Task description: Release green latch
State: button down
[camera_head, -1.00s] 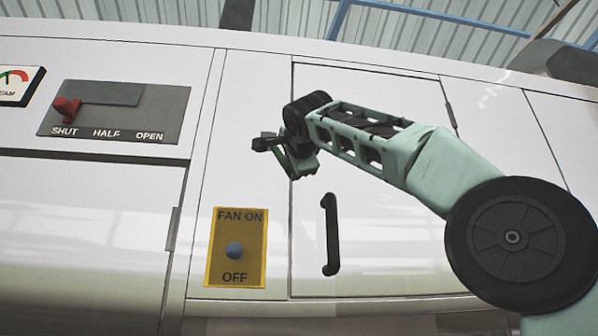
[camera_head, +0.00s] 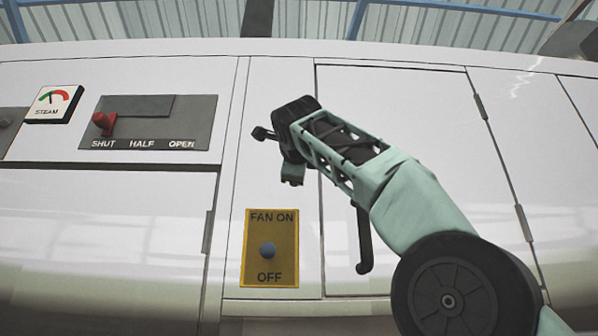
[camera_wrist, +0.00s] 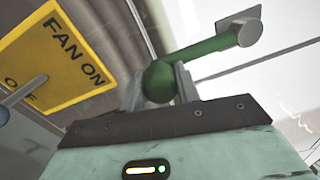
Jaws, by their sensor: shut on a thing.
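In the wrist view, the green latch (camera_wrist: 205,48) is an arm with a rounded end. A grey pivot and a square plate join its far upper-right end to the white machine face. My gripper (camera_wrist: 160,86) is shut on the latch's rounded end, with one grey finger on each side of it. In the head view my gripper is over the white panel, above the yellow fan plate (camera_head: 270,248). The latch is not clearly visible there, behind my wrist.
The fan plate with its blue-grey knob (camera_head: 267,251) is just below my wrist. A black door handle (camera_head: 364,240) stands close beside my arm and is partly hidden by it. A red lever (camera_head: 104,122) and a steam gauge (camera_head: 53,104) are at the left.

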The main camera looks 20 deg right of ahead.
dwell(0.4)
jog(key=c, duration=1)
grip_release()
jog(key=shift+a, duration=0.1)
jog(key=shift+c, duration=0.2)
jog(key=shift+s, duration=0.1)
jog(key=b+v, duration=0.6)
jog(key=v, duration=1.1)
jog(key=shift+s, duration=0.1)
